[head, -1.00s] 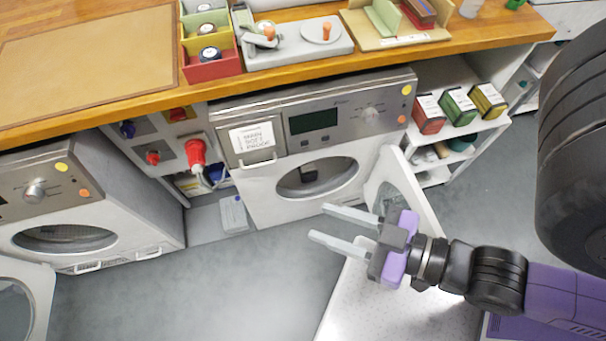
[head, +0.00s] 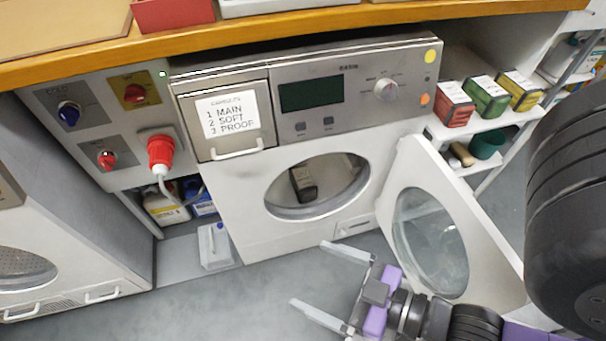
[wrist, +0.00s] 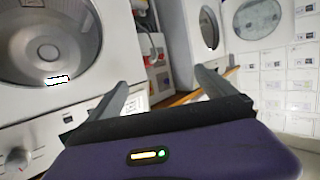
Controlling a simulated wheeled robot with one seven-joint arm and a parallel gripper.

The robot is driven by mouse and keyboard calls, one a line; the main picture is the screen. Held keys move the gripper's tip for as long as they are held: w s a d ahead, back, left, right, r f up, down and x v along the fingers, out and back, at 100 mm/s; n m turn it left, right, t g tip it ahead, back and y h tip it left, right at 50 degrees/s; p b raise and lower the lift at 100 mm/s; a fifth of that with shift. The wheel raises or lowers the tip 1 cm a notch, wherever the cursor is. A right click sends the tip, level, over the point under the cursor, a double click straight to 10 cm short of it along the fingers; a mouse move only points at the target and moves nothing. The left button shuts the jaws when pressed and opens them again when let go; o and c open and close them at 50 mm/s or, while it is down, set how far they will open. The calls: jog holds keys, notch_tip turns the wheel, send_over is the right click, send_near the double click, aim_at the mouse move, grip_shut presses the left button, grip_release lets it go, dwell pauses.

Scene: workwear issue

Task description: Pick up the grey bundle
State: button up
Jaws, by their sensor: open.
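A dark grey bundle (head: 302,184) with a pale label band lies inside the drum of the middle washing machine (head: 255,222), seen through its round opening. In the wrist view, a white label (wrist: 57,80) shows at the edge of a drum opening; the bundle's body cannot be made out there. The machine's door (head: 432,235) stands open to the right. My gripper (head: 308,273) is open and empty, in front of and below the opening, apart from the bundle. Its two fingers also show in the wrist view (wrist: 160,82).
The open door stands close to the right of my gripper. Grey floor (head: 265,305) is clear at front left.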

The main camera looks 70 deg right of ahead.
jog(key=w+d+f+m+h+b, duration=0.1)
jog(key=w+d+f+h+b, duration=0.15)
jog(key=f, duration=0.45)
jog(key=w+d+f+m+h+b, duration=0.15)
jog(key=w+d+f, duration=0.25)
jog(key=f, duration=0.4)
jog(key=m+g+h+b, duration=0.3)
jog(key=m+g+h, duration=0.1)
jog(key=m+g, duration=0.3)
send_near(304, 180)
jog(key=x, duration=0.4)
jog(key=shift+s+f, duration=0.15)
jog(key=shift+f, duration=0.1)
jog(key=b+x, duration=0.2)
jog(key=x, duration=0.3)
jog(key=shift+a, duration=0.1)
jog(key=shift+w+d+f+b, duration=0.1)
jog(key=shift+w+d+b, duration=0.25)
jog(key=shift+w+b, duration=0.05)
jog(key=c, duration=1.8)
